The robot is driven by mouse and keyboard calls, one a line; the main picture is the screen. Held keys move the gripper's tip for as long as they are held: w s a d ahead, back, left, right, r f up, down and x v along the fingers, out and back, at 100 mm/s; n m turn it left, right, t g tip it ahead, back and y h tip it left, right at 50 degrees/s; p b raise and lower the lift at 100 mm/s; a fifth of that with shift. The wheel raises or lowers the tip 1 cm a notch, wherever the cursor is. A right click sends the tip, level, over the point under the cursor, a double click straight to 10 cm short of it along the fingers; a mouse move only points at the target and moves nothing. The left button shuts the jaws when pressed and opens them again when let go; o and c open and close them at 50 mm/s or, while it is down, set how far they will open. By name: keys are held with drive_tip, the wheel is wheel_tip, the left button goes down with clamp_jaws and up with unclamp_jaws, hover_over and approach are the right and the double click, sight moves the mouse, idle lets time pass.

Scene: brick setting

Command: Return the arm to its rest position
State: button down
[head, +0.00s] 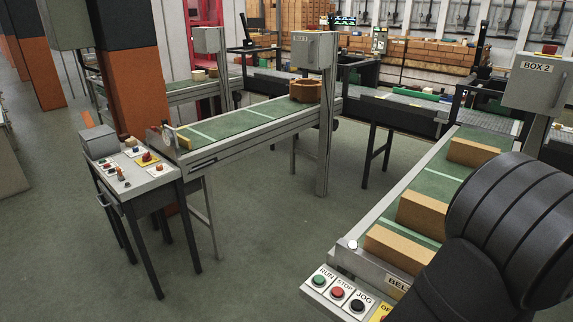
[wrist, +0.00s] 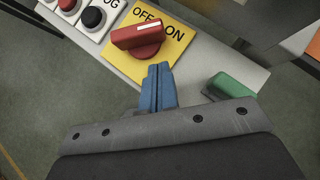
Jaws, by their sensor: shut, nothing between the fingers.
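In the wrist view my gripper (wrist: 157,80) shows as two blue fingers pressed together, shut and empty. Its tips are just below a red rotary switch (wrist: 140,38) on a yellow OFF/ON plate (wrist: 172,52); I cannot tell whether they touch it. The switch's white mark points toward the ON side. In the head view my dark arm (head: 500,240) fills the lower right and hides the gripper. The edge of the yellow plate (head: 380,312) shows beside the arm there.
A panel has a green RUN button (head: 319,281), a red STOP button (head: 337,292) and a dark JOG button (head: 357,305). Behind it a green belt (head: 437,183) carries brown bricks (head: 422,214). A green part (wrist: 232,88) lies right of the fingers. Open floor (head: 260,230) lies left.

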drive_tip(key=s+f+v, duration=0.1)
drive_tip(key=v, duration=0.9)
drive_tip(key=w+d+r+n+y, duration=0.1)
drive_tip(key=d+r+n+y, duration=0.1)
drive_tip(key=d+r, duration=0.2)
drive_tip(key=shift+r+n, duration=0.4)
drive_tip(key=shift+r, duration=0.4)
